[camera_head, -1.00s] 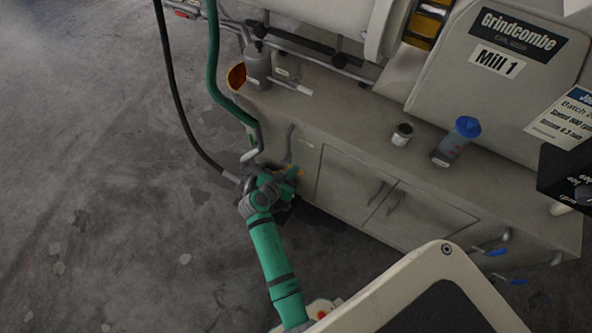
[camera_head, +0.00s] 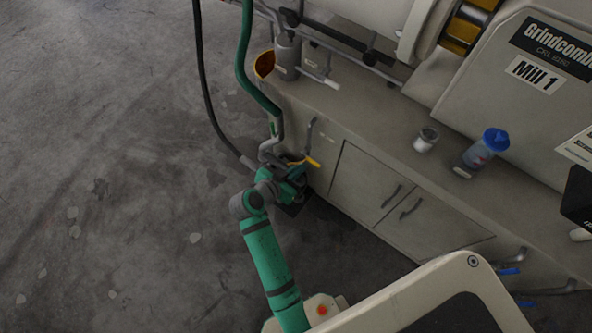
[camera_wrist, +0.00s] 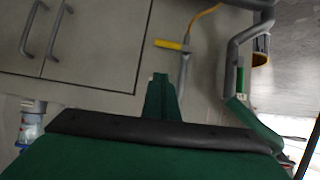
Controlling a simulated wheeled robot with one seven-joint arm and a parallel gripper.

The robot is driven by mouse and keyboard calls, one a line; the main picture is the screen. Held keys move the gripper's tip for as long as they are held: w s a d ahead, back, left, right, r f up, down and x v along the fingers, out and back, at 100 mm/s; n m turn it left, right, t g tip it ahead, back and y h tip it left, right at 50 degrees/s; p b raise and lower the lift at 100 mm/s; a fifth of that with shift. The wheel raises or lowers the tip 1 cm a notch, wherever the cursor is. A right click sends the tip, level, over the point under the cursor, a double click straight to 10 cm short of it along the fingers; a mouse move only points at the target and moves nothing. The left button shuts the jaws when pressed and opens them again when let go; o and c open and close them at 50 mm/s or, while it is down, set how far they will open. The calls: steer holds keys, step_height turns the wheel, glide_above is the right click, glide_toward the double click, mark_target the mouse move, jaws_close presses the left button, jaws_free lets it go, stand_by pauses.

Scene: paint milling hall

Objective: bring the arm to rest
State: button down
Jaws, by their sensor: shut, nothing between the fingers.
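My green arm reaches from the bottom of the head view up to the left end of the mill's cabinet (camera_head: 365,190). My gripper (camera_head: 303,178) is at its end, low beside the cabinet's front left corner and partly hidden by the wrist. In the wrist view my gripper (camera_wrist: 160,82) shows its green fingers together, with nothing between them. A yellow valve handle (camera_wrist: 172,45) is just beyond the fingertips there; it also shows beside the gripper in the head view (camera_head: 313,162). I cannot tell whether they touch.
A bent pipe with a green hose (camera_head: 244,70) and a black hose (camera_head: 200,80) hang close to my wrist. A small tin (camera_head: 426,140) and a blue-capped bottle (camera_head: 480,153) stand on the cabinet top. Open concrete floor (camera_head: 110,170) lies to the left.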

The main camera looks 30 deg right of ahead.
steer(key=shift+v, duration=0.8)
steer(key=s+a+f+n+t+y, duration=0.4)
steer(key=s+a+n+t+y, duration=0.4)
steer(key=s+a, duration=0.55)
steer(key=s+a+r+n+t+y, duration=0.1)
steer(key=s+a+r+n, duration=0.1)
steer(key=s+r, duration=0.4)
steer(key=s+a+r+n+t+y, duration=0.1)
steer(key=s+a+r+n, duration=0.1)
steer(key=s+r, duration=0.5)
step_height(320, 180, up, 3)
steer(key=shift+a+r, duration=0.1)
steer(key=shift+a, duration=0.55)
steer(key=shift+w, duration=0.1)
